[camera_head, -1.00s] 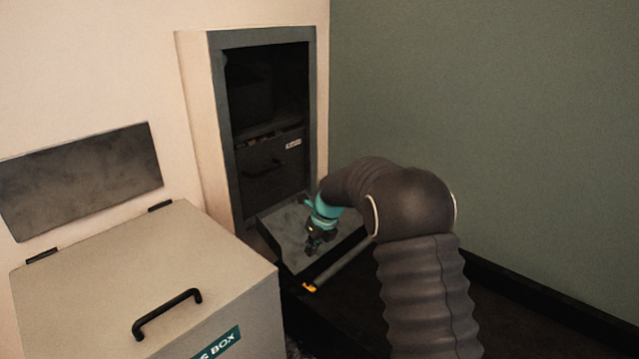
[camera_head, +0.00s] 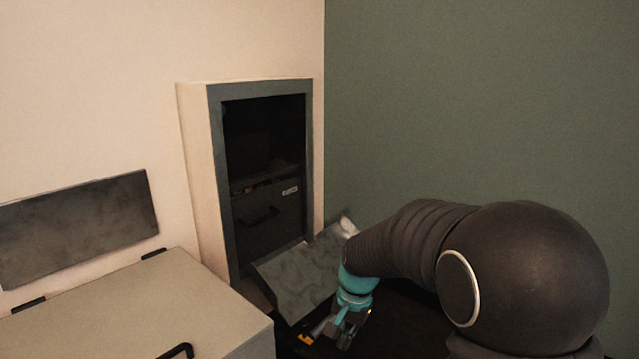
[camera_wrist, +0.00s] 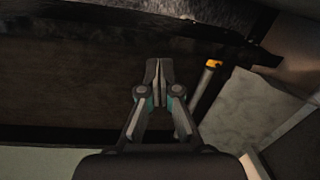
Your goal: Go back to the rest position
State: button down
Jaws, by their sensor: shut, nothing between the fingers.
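My gripper (camera_head: 338,338) is at the lower middle of the head view, at the end of my dark sleeved arm with a teal wrist band. It is in front of the wall cabinet's opening, beside the tilted grey panel. In the wrist view my gripper (camera_wrist: 158,66) points away from the camera with its two fingers together. Nothing is between them. The fingers are over a dark surface.
The cabinet (camera_head: 214,150) stands open, with a dark drawer (camera_head: 280,222) inside. A grey panel (camera_head: 295,285) slopes out below it. A yellow-tipped bar (camera_wrist: 211,66) lies beside the panel. A beige lidded box (camera_head: 130,310) with a black handle stands at left.

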jog(key=s+d+r+n+t, duration=0.1)
jog(key=s+d+r+n, duration=0.1)
jog(key=s, duration=0.6)
jog(key=s+d+r+n+t+h, duration=0.1)
jog(key=s+d+r+t, duration=0.1)
jog(key=s+d+r, duration=0.2)
jog(key=s+d+r+n+t, duration=0.2)
jog(key=s+d+r, duration=0.2)
jog(key=s+r, duration=0.3)
jog(key=shift+s+r+n, duration=0.2)
jog(key=shift+s+n, duration=0.1)
jog(key=shift+s, duration=2.15)
